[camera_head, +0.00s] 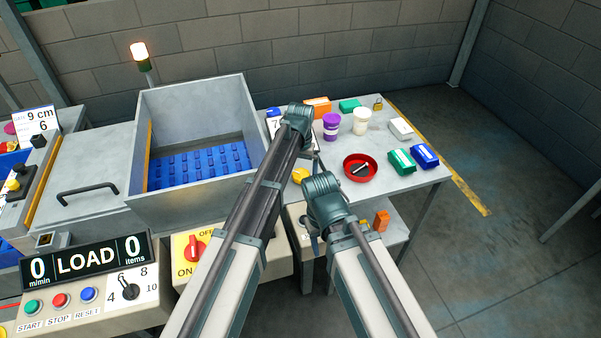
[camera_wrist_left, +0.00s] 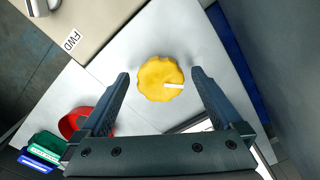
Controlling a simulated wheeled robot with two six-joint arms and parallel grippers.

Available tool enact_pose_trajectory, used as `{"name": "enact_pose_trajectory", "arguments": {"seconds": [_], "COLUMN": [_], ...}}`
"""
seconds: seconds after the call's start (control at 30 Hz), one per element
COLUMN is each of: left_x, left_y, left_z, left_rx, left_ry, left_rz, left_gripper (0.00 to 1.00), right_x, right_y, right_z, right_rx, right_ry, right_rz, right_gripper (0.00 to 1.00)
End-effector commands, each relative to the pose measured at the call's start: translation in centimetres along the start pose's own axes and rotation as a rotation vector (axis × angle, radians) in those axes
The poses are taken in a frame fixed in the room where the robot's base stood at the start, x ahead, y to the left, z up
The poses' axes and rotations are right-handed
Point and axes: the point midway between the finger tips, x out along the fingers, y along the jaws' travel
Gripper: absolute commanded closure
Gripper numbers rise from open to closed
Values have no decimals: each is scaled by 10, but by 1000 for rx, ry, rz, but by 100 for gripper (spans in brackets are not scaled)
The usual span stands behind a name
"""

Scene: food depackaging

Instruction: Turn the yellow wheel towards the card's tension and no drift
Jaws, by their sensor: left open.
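The yellow wheel (camera_wrist_left: 158,72) has a scalloped edge and a white pointer mark, which points to the right in the left wrist view. In the head view the wheel (camera_head: 299,175) shows partly behind my arms. My left gripper (camera_wrist_left: 160,76) is open, with its fingers on either side of the wheel in the picture; I cannot tell how far above it they are. A white card (camera_head: 273,127) with a partly hidden figure stands behind my left arm. My right gripper (camera_head: 312,232) hangs low in front of the table, and its jaws are unclear.
A red dish (camera_head: 346,168) with a dark object, a purple jar (camera_head: 331,131), a white jar (camera_head: 361,127) and several small boxes are on the table. A grey bin (camera_head: 190,190) with a blue belt is at left. A beige box (camera_wrist_left: 95,22) marked FWD adjoins the wheel's surface.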

Motion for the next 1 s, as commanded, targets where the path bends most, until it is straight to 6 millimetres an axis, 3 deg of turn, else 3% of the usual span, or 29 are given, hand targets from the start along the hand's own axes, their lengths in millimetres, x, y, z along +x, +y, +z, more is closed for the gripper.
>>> {"name": "enact_pose_trajectory", "arguments": {"seconds": [0.37,1.0], "left_x": [-13,-107], "left_y": [0,0], "left_z": [0,0], "left_rx": [0,0], "left_ry": [0,0], "left_rz": [0,0], "left_gripper": [0,0], "right_x": [-13,-106], "right_y": [1,10], "right_z": [1,6], "right_rx": [0,-1], "right_ry": [0,0], "right_rz": [0,0], "right_gripper": [50,50]}}
